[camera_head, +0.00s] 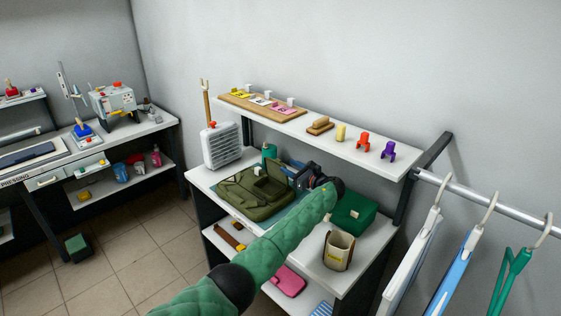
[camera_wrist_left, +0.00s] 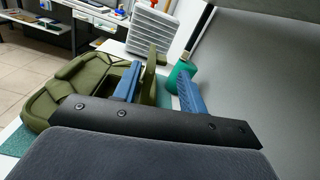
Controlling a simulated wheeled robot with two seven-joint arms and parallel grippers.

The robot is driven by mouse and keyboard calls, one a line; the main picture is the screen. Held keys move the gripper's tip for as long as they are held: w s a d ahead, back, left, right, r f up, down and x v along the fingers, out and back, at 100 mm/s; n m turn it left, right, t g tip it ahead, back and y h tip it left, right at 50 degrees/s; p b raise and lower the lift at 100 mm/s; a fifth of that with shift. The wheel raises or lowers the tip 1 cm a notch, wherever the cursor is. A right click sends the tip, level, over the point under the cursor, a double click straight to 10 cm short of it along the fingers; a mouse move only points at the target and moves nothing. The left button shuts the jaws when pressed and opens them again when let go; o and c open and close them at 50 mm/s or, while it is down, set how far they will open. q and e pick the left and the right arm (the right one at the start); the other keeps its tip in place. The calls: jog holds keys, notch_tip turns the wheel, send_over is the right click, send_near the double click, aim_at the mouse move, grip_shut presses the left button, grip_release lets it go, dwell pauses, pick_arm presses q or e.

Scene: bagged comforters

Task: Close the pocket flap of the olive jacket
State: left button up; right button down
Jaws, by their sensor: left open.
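The olive jacket (camera_head: 250,192) lies folded on a green mat on the white worktop. Its pocket flap (camera_head: 277,173) stands up at the jacket's right side, so the pocket looks open. My left gripper (camera_head: 293,169) is at that side, its green arm reaching in from the bottom. In the left wrist view, the gripper (camera_wrist_left: 158,88) is open with two blue fingers apart. The upright olive flap (camera_wrist_left: 151,75) shows between them, nearer the left finger; I cannot tell whether they touch. The jacket body (camera_wrist_left: 75,85) lies to the left. My right gripper is not in view.
A white slatted heater (camera_head: 221,146) stands at the worktop's back left. A green bottle (camera_wrist_left: 181,77) stands just beyond the fingers. A shelf (camera_head: 345,150) runs above the back.

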aim_at(280, 162)
pick_arm(q)
jog(key=p+x, duration=0.1)
jog(key=x, duration=0.3)
jog(key=shift+w+f, duration=0.2)
jog(key=shift+w, duration=0.1)
jog(key=shift+w+a, duration=0.4)
jog(key=shift+a, duration=0.15)
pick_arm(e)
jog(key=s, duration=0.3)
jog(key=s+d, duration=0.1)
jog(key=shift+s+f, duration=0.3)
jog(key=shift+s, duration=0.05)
pick_arm(q)
jog(key=shift+w, duration=0.1)
grip_shut()
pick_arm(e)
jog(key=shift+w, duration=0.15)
